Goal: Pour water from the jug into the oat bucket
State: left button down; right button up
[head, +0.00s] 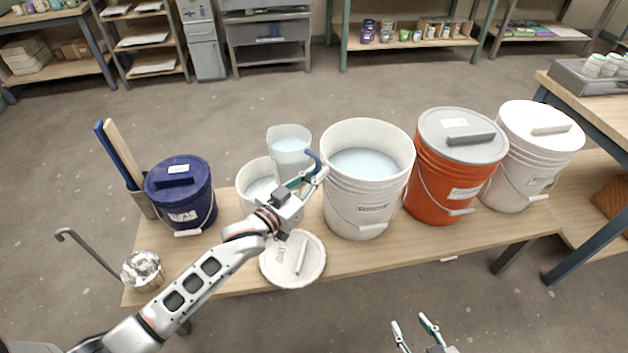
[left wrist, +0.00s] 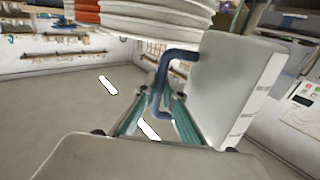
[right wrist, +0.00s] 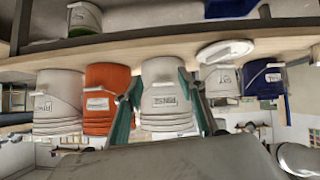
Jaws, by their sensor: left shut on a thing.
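The jug (head: 289,146) is translucent white with a blue handle and pale water inside. My left gripper (head: 312,176) is shut on its handle and holds it roughly upright. In the left wrist view the blue handle (left wrist: 163,85) lies between the fingers, with the jug wall (left wrist: 235,85) at right. The small white open bucket (head: 246,200), apparently the oat bucket, holds pale liquid; the jug and my arm partly hide it. The jug appears above its back right side. A white lid (head: 309,262) lies in front of it. My right gripper (head: 413,331) is open and empty, off the table's front.
A large open white bucket (head: 343,205) of water stands right of the jug. Lidded orange (head: 430,190) and white (head: 508,178) buckets stand further right. A lidded blue bucket (head: 190,202), a holder with paddles (head: 125,160) and a steel ladle (head: 142,268) are at left.

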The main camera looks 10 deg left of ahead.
pick_arm(q)
jog(key=shift+w+a+f+b, duration=0.5)
jog(key=shift+w+f+b, duration=1.55)
jog(key=shift+f, duration=1.95)
jog(key=shift+s+d+r+n+p, duration=0.25)
jog(key=shift+r+n+p, duration=0.3)
jog(key=shift+r+n, duration=0.25)
jog(key=shift+s+d+r+n+p, duration=0.1)
jog(key=shift+s+r+n+p, duration=0.15)
jog(key=shift+r+n+p, duration=0.5)
jog(key=shift+s+d+r+n+p, duration=0.25)
jog(key=shift+r+n+p, duration=0.1)
jog(key=shift+r+n, duration=0.45)
pick_arm(e)
jog(key=shift+s+a+f, duration=0.2)
jog(key=shift+s+f, duration=0.15)
jog(key=shift+f, duration=0.35)
